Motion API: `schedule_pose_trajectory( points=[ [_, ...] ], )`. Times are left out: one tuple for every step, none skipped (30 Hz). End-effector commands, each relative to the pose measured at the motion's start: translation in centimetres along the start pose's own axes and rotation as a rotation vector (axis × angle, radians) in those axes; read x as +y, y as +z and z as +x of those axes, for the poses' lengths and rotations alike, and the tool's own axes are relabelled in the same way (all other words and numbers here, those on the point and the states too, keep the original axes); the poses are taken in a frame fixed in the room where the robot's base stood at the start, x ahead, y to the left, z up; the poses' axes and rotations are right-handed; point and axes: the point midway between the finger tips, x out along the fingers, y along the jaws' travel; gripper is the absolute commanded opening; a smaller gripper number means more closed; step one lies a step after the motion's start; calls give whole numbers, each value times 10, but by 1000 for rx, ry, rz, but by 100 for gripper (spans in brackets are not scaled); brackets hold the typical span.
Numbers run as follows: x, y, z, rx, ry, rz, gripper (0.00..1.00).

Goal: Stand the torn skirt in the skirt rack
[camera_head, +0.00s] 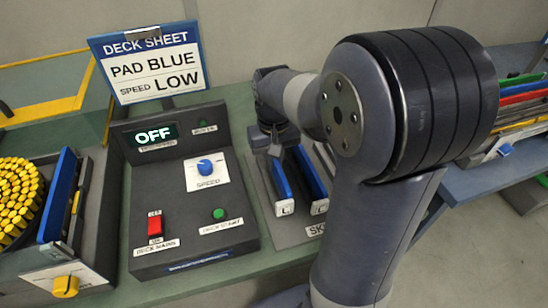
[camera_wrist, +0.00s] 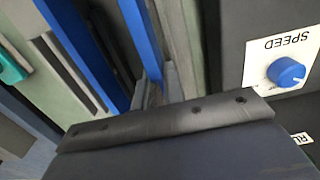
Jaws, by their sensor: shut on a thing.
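Two blue skirts with pale ends stand side by side in the grey skirt rack (camera_head: 290,237), whose label is partly hidden by my arm. The left skirt (camera_head: 281,182) is under my gripper (camera_head: 273,147); the right skirt (camera_head: 309,172) is beside it. In the wrist view, a blue strip (camera_wrist: 140,35) runs down to my gripper (camera_wrist: 158,88), which appears shut on it. Another blue strip (camera_wrist: 78,50) lies apart to its left. The fingertips are mostly hidden in both views. I cannot see a tear on either skirt.
The control panel (camera_head: 190,238), its display reading OFF, stands close left of the rack. A deck sheet sign (camera_head: 150,62) is behind it. A deck with yellow pads (camera_head: 15,205) and an upright blue strip (camera_head: 58,195) is farther left. Coloured strips (camera_head: 522,90) stand at right.

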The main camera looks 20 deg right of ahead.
Motion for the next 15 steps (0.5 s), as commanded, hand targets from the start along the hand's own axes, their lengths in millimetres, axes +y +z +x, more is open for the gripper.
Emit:
schedule_pose_trajectory(
  points=[
    [0,0,1,1,0,0,0],
    [0,0,1,1,0,0,0],
    [0,0,2,1,0,0,0],
    [0,0,3,1,0,0,0],
    [0,0,4,1,0,0,0],
    [0,0,5,1,0,0,0],
    [0,0,6,1,0,0,0],
    [0,0,6,1,0,0,0],
    [0,0,7,1,0,0,0],
    [0,0,8,1,0,0,0],
    [0,0,9,1,0,0,0],
    [0,0,10,1,0,0,0],
    [0,0,10,1,0,0,0],
    [0,0,11,1,0,0,0],
    [0,0,12,1,0,0,0]
  ],
)
